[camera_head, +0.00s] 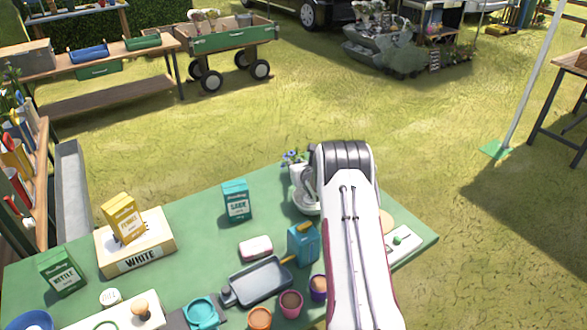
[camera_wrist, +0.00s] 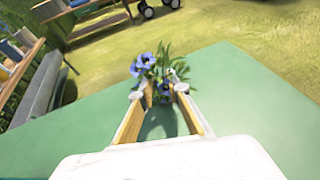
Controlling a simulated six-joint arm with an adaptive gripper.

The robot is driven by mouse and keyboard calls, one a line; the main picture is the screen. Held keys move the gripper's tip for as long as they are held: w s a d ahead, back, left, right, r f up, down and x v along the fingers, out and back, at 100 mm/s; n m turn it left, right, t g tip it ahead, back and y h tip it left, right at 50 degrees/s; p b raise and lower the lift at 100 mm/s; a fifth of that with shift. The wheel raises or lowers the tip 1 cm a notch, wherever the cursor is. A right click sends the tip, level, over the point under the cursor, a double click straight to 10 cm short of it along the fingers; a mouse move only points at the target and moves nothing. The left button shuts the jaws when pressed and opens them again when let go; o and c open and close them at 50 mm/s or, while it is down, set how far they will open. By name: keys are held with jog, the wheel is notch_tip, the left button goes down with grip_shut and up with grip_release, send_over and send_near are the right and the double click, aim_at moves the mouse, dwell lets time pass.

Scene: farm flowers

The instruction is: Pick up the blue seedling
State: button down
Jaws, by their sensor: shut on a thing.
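The blue seedling (camera_wrist: 143,63) has blue-violet flowers and green leaves, and shows straight ahead in the wrist view. My gripper (camera_wrist: 160,93) has its fingertips at the seedling's lower part, one on each side, and is shut on it. In the head view the seedling (camera_head: 292,157) shows at the far edge of the green table (camera_head: 185,225), just left of my arm. My arm hides much of the gripper there. The seedling's base is hidden, and I cannot tell if it touches the table.
On the table, a teal box (camera_head: 236,201) stands left of my gripper. A blue carton (camera_head: 302,243), a dark tray (camera_head: 262,281) and small pots (camera_head: 291,303) are nearer. A yellow box (camera_head: 124,217) stands on a white-labelled box (camera_head: 137,250) at left. Open grass lies beyond the table.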

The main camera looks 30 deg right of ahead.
jog(key=shift+a+f, duration=0.1)
jog(key=shift+f, duration=0.05)
notch_tip(320, 180, up, 10)
dwell(0.8)
